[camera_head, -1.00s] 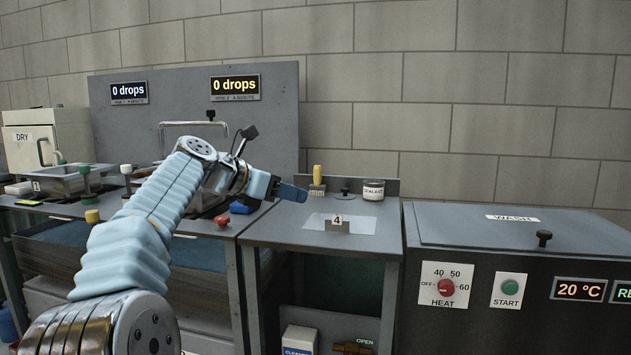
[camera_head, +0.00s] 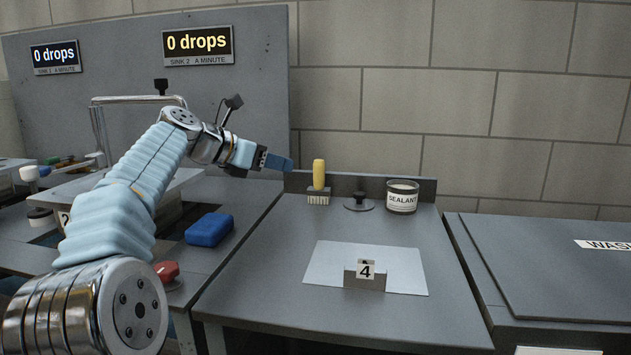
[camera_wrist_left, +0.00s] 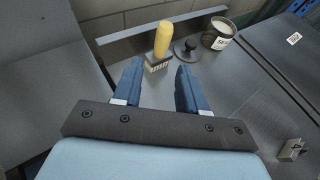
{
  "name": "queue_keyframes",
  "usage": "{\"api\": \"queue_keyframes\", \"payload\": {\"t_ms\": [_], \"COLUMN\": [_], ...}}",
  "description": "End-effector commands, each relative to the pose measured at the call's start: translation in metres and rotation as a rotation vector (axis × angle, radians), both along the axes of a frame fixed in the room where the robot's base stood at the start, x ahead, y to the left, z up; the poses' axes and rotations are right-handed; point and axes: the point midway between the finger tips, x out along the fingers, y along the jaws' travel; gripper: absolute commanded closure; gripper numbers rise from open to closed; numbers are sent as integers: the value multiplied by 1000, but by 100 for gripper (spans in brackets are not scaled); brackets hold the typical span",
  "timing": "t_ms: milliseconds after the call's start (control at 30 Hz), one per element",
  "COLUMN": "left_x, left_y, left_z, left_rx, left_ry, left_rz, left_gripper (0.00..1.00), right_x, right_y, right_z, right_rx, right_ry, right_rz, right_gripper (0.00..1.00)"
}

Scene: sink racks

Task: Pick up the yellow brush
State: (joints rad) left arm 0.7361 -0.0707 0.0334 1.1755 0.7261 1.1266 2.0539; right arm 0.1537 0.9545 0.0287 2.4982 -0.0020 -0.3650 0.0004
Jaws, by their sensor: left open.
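The yellow brush (camera_head: 319,176) stands upright at the back of the grey bench, bristles down, with a yellow handle and a dark block. My right gripper is not in view.
A black-knobbed disc (camera_head: 359,202) and a sealant jar (camera_head: 402,197) stand right of the brush. A low back rail (camera_head: 440,187) runs behind them. A plate (camera_head: 405,270) with a number 4 marker (camera_head: 366,274) lies in front. A blue sponge (camera_head: 209,229) lies left.

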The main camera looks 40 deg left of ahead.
Motion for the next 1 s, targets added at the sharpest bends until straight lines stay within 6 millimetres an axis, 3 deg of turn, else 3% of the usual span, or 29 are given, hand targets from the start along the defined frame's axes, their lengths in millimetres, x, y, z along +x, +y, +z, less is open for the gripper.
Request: {"api": "queue_keyframes", "payload": {"t_ms": [300,567,800,1000], "left_x": [58,80,112,118], "left_y": [-11,-15,-23,-24], "left_z": [-25,-35,-50,-52], "left_rx": [-3,-2,-2,-2], "left_ry": [1,1,2,0], "left_rz": [-4,-2,-3,-1], "left_gripper": [58,58,58,58], "right_x": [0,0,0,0], "right_y": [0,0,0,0], "right_z": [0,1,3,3], "right_rx": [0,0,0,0], "right_ry": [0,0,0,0], "right_rz": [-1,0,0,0], "right_gripper": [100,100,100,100]}}
